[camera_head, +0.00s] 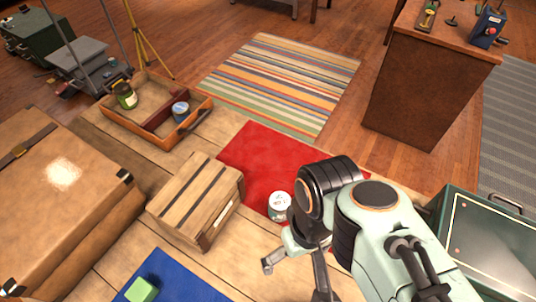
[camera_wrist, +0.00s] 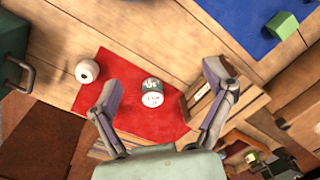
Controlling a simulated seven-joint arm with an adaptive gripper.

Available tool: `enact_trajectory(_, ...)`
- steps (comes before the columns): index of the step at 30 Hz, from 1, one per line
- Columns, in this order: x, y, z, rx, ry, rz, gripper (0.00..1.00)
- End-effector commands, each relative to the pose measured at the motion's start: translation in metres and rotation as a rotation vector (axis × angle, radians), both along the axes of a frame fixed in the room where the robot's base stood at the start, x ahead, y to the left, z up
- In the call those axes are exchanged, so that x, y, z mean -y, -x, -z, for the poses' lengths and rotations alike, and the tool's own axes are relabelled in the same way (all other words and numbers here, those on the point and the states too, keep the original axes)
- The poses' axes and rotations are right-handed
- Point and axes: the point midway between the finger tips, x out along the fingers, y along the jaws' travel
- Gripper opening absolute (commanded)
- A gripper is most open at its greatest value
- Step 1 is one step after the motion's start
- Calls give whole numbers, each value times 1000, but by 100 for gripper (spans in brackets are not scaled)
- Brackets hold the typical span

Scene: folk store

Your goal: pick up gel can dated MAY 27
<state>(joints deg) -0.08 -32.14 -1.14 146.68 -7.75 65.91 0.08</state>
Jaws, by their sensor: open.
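In the head view my gripper (camera_head: 293,278) hangs in front of the can, partly hidden by the arm. A green can (camera_head: 125,96) and a blue-sided can (camera_head: 180,111) stand in an orange-brown tray (camera_head: 140,131); their dates are unreadable.
A wooden crate (camera_head: 195,200) stands left of the red mat. A blue mat (camera_head: 180,280) bears a green block (camera_head: 141,290). A green metal box (camera_head: 490,245) is at right.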

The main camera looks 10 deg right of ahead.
Motion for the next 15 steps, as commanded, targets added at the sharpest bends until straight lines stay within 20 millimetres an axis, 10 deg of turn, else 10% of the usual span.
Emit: enact_trajectory(15,-1,-14,-1,68,-5,26,95)
